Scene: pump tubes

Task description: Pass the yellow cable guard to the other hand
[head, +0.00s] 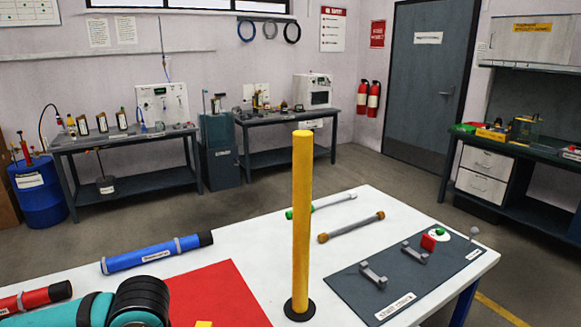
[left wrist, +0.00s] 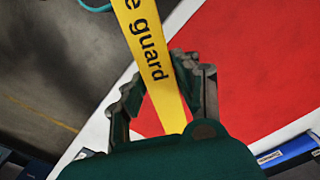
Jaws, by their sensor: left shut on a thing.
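The yellow cable guard (left wrist: 150,45) is a flat strip with black lettering, of which "e guard" can be read. In the left wrist view it runs from the top edge down between the fingers of my left gripper (left wrist: 160,82), which is shut on it. Its far end is cut off by the frame. In the head view a small yellow piece (head: 203,324) shows at the bottom edge, probably part of the guard. My left arm enters at the bottom left there; its fingers are out of frame. My right gripper is not in view.
A yellow post (head: 302,220) on a black base stands upright on the white table (head: 350,240). A red mat (head: 215,295), a blue tube (head: 155,254), a red tube (head: 35,297), grey rods and a dark fixture board (head: 365,292) are around it.

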